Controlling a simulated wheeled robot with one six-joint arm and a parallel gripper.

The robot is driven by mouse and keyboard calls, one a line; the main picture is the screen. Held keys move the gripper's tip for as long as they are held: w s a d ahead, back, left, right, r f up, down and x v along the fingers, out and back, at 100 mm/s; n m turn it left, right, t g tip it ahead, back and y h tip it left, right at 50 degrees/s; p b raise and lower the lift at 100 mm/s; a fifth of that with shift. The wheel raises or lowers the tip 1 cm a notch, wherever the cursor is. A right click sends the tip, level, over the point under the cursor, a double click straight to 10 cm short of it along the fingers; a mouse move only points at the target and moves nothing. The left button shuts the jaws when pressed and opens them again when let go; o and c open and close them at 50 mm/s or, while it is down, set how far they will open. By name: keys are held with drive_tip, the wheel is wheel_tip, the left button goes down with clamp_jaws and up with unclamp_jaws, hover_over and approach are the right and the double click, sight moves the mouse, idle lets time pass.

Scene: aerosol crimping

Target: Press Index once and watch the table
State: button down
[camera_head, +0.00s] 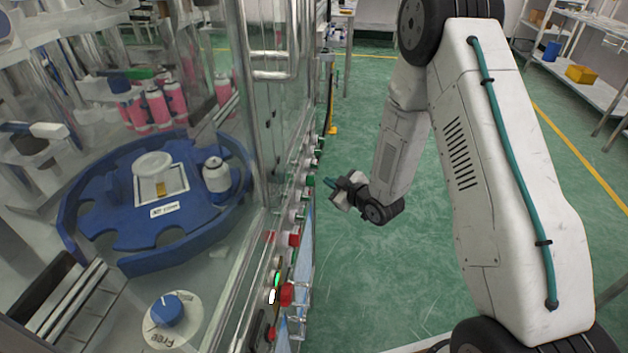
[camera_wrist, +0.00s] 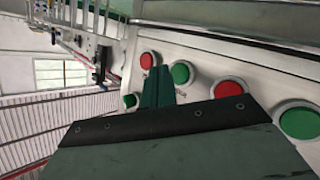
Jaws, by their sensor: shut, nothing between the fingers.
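The blue rotary table (camera_head: 225,215), with open pockets around its rim, is behind the clear guard in the head view. A white can (camera_head: 217,176) stands in its right pocket. Push buttons run along the machine's front edge. In the wrist view, a red button (camera_wrist: 147,60), a green button (camera_wrist: 181,73), another red button (camera_wrist: 229,89) and a green button (camera_wrist: 299,122) show. No label reading Index is legible. My gripper (camera_head: 331,184) is shut and empty, pointing at the panel. Its fingers (camera_wrist: 157,82) overlap the panel in the wrist view; contact cannot be told.
A blue knob (camera_head: 167,310) on a plate marked Free sits inside the glass. Pink cans (camera_head: 155,106) stand behind the table. A red button (camera_head: 287,294) projects near the front of the panel. The green floor (camera_head: 375,270) beside the machine is clear.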

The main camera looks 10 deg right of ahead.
drive_tip(key=d, duration=0.1)
drive_tip(key=s+d, duration=0.1)
drive_tip(key=d, duration=0.1)
drive_tip(key=shift+s+d, duration=0.25)
drive_tip(key=shift+d, duration=0.05)
idle(0.7)
